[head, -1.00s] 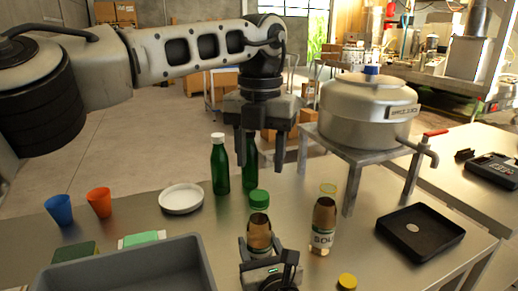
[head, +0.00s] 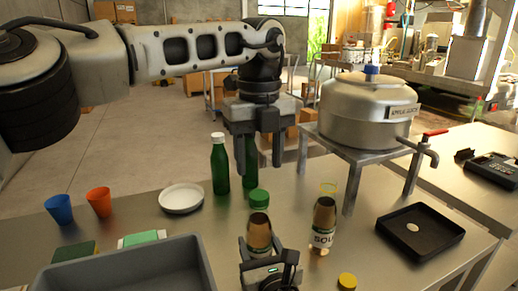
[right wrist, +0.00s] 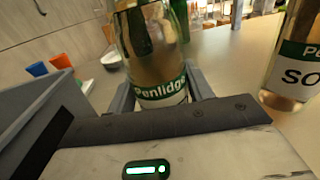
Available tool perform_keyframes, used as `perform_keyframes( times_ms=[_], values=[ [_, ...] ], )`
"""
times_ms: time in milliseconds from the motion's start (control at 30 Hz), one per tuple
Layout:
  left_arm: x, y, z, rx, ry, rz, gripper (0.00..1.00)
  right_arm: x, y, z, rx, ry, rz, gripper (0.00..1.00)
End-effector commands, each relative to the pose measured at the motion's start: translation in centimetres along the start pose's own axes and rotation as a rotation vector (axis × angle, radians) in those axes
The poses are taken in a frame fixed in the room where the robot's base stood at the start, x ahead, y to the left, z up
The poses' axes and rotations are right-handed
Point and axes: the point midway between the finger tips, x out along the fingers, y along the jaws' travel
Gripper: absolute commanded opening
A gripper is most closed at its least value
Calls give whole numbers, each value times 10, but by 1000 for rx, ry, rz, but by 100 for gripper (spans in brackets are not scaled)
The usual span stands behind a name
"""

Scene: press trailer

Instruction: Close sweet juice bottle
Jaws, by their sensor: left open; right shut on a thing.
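A bottle of amber juice (head: 259,232) with a green cap (head: 259,199) at its top stands upright at the front middle. My right gripper (head: 268,262) is shut on its lower body. In the right wrist view the held bottle (right wrist: 152,50) shows a green "Penlidge" label between the fingers; the rest of the label is hidden, and its top is out of that view. I cannot tell how tightly the cap sits. My left gripper (head: 260,168) is open and empty, pointing down above and behind the cap, not touching it.
A second amber bottle (head: 323,228) marked "SOU" with a yellow ring at its top stands right of the held one. A yellow cap (head: 347,282), black tray (head: 440,228), green bottles (head: 220,168), white plate (head: 181,198), cups (head: 99,202) and grey bin (head: 120,268) surround them.

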Motion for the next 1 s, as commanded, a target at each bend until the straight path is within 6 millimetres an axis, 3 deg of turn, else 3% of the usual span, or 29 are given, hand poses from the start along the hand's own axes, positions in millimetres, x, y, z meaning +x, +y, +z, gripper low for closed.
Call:
perform_keyframes(
  times_ms=[200, 400, 800, 833, 1000],
  values=[
    [36, 1, 0, 0, 3, 3, 51, 0, 0, -1, 0, 2, -1, 0],
    [60, 1, 0, -1, 1, 2, 51, 0, 0, -1, 0, 2, -1, 0],
    [68, 1, 0, -1, 0, 1, 51, 0, 0, -1, 0, 3, -1, 0],
    [68, 1, 0, -1, 0, 1, 49, 0, 0, -1, 0, 3, -1, 0],
    [67, 1, 0, -1, 0, 1, 6, 0, 0, -1, 0, 3, -1, 0]
  ],
)
